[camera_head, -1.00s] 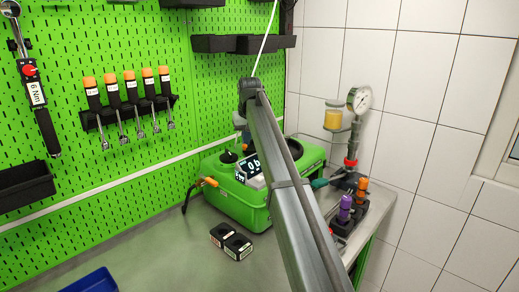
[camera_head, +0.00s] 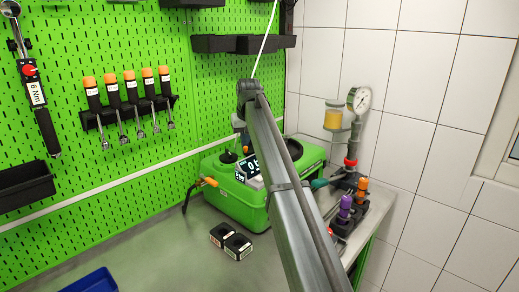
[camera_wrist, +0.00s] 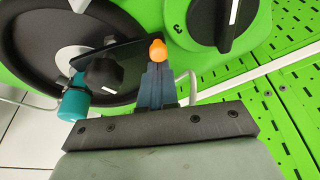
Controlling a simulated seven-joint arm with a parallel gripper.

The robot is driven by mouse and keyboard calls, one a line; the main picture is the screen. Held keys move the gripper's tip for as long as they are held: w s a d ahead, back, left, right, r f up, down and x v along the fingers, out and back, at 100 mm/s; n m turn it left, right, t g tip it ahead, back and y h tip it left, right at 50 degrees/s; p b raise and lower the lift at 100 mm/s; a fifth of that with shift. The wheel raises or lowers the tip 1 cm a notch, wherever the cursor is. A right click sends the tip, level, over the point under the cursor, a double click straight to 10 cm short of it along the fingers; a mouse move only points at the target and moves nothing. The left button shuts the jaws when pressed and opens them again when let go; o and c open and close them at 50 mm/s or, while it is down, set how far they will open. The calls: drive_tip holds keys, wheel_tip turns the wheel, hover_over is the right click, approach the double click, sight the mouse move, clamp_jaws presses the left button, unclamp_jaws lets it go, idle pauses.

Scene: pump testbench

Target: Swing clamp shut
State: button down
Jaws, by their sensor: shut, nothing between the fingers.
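In the wrist view my gripper (camera_wrist: 156,70) is shut and empty, its dark fingers together. Their tips are right at an orange knob (camera_wrist: 157,49), and I cannot tell whether they touch it. The knob is at the right end of a flat black bar, which looks like the swing clamp (camera_wrist: 128,54). The bar reaches left over a round black disc (camera_wrist: 38,40) with a grey middle. A black star-shaped grip (camera_wrist: 103,75) sits at the bar. In the head view my arm hides the clamp and most of my gripper.
A teal cylinder (camera_wrist: 74,101) stands left of the fingers. A black rotary dial (camera_wrist: 214,18) is close on the right. In the head view the green pump unit (camera_head: 240,207) stands by the pegboard (camera_head: 70,120). Two black blocks (camera_head: 231,241) lie in front of it. A gauge (camera_head: 360,100) is at the right.

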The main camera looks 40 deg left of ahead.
drive_tip(key=shift+s+d, duration=0.4)
drive_tip(key=shift+s, duration=0.05)
drive_tip(key=shift+d, duration=0.1)
drive_tip(key=shift+s+d, duration=0.15)
drive_tip(key=shift+d, duration=0.15)
drive_tip(key=shift+a+r, duration=0.1)
drive_tip(key=shift+r, duration=0.05)
idle(0.4)
drive_tip(key=shift+a+r, duration=0.2)
drive_tip(key=shift+r, duration=0.15)
drive_tip(key=shift+r, duration=0.15)
